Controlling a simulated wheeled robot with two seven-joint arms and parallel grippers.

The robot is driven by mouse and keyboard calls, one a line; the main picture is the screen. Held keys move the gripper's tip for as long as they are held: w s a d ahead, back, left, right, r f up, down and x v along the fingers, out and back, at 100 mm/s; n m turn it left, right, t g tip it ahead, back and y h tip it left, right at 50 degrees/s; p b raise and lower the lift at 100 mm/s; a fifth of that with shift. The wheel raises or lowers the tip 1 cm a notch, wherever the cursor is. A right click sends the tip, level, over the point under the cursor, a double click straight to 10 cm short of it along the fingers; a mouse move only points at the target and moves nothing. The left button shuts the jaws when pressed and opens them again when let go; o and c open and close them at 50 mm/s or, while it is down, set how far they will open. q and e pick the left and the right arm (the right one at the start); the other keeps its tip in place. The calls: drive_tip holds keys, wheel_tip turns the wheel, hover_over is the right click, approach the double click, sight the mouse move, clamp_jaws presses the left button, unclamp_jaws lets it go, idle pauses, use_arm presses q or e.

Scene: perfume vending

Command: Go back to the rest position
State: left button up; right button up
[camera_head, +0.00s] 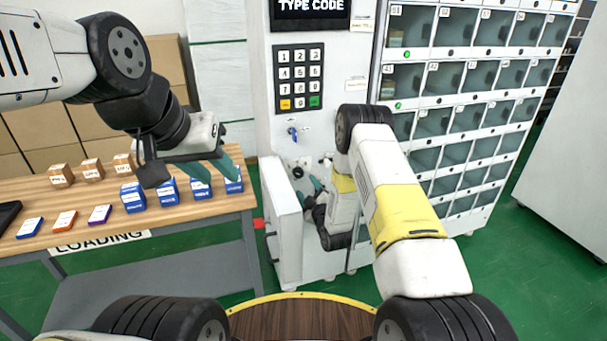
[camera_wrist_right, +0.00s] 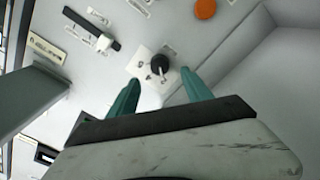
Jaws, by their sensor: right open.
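My left gripper (camera_head: 212,172) hangs over the loading table (camera_head: 110,185), above the blue boxes (camera_head: 168,191). Its two teal fingers look apart, with nothing visible between them. My right gripper (camera_head: 312,188) is low at the front of the vending machine (camera_head: 262,120), by an opened white door (camera_head: 284,220). In the right wrist view its teal fingers (camera_wrist_right: 160,85) are spread and empty.
Small brown boxes (camera_head: 92,169) and flat coloured cards (camera_head: 65,221) lie on the table. Numbered lockers (camera_head: 455,80) stand right. An orange round button (camera_wrist_right: 205,9) shows near the right gripper.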

drive_tip(key=shift+s+d, duration=0.1)
drive_tip(key=shift+s, duration=0.1)
drive_tip(key=w+d+r+m+g+h, duration=0.1)
drive_tip(key=d+r+m, duration=0.1)
drive_tip(key=r, duration=0.5)
drive_tip(key=w+d+r+m+g+h, duration=0.1)
drive_tip(key=w+d+r, duration=0.1)
drive_tip(key=r, duration=0.5)
drive_tip(key=s+d+r+m+g+h, duration=0.1)
drive_tip(key=s+d+r+m, duration=0.15)
drive_tip(key=r, duration=0.35)
drive_tip(key=s+d+r+m+g, duration=0.1)
drive_tip(key=s+r+g, duration=0.1)
drive_tip(key=s+r, duration=0.25)
drive_tip(key=s+d+r+m+g, duration=0.1)
drive_tip(key=s+d+r+m, duration=0.1)
drive_tip(key=s+r, duration=0.35)
drive_tip(key=s+d+r+m+g, duration=0.1)
drive_tip(key=s+r+m+g, duration=0.15)
drive_tip(key=s, duration=0.65)
drive_tip(key=s+d+r+m+g, duration=0.1)
drive_tip(key=s+m+g, duration=0.1)
drive_tip(key=s, duration=1.9)
drive_tip(key=shift+s+d, duration=0.15)
drive_tip(key=shift+d, duration=0.05)
